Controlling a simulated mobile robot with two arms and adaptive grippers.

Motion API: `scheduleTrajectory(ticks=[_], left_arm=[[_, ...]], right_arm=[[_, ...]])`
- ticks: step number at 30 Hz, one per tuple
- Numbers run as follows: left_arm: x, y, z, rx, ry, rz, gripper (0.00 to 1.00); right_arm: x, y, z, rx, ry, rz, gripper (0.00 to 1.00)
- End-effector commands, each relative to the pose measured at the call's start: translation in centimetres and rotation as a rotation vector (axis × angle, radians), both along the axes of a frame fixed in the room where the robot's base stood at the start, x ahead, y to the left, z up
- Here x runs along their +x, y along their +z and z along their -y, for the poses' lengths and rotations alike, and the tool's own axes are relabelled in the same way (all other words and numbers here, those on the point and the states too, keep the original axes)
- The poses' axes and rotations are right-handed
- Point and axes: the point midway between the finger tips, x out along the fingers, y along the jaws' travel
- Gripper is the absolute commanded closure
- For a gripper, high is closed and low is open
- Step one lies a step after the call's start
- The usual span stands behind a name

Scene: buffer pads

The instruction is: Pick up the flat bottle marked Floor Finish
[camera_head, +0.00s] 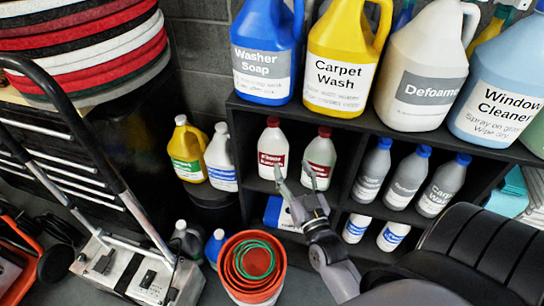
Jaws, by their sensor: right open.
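I cannot read Floor Finish on any label. White bottles with red caps and red labels, one at the left (271,147) and one at the right (321,155), stand on the middle shelf; their label text is too small to read surely. A blue item with a white label (273,210) sits low in the lower left compartment, partly hidden by my gripper; I cannot tell what it is. My right gripper (296,176) is open and empty, its fingertips in front of the red-labelled bottles. Contact with them cannot be told. My left gripper is not in view.
Large jugs, including Carpet Wash (340,60), crowd the top of the black shelf (410,133). Grey bottles with blue caps (406,180) stand to the right. A stack of red buckets (250,268) is on the floor. A floor machine (135,275) stands left.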

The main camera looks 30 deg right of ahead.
Motion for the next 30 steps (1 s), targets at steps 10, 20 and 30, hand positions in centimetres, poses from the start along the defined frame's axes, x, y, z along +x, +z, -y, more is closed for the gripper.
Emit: scheduleTrajectory(ticks=[10,20,30], left_arm=[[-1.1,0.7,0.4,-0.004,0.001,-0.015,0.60],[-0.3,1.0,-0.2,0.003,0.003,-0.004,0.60],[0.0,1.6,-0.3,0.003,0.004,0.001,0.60]], right_arm=[[6.5,1.7,1.9,-0.002,-0.002,0.013,0.45],[11.2,2.2,3.2,-0.002,-0.001,0.008,0.45],[14.8,3.3,4.0,-0.003,-0.001,0.010,0.45]])
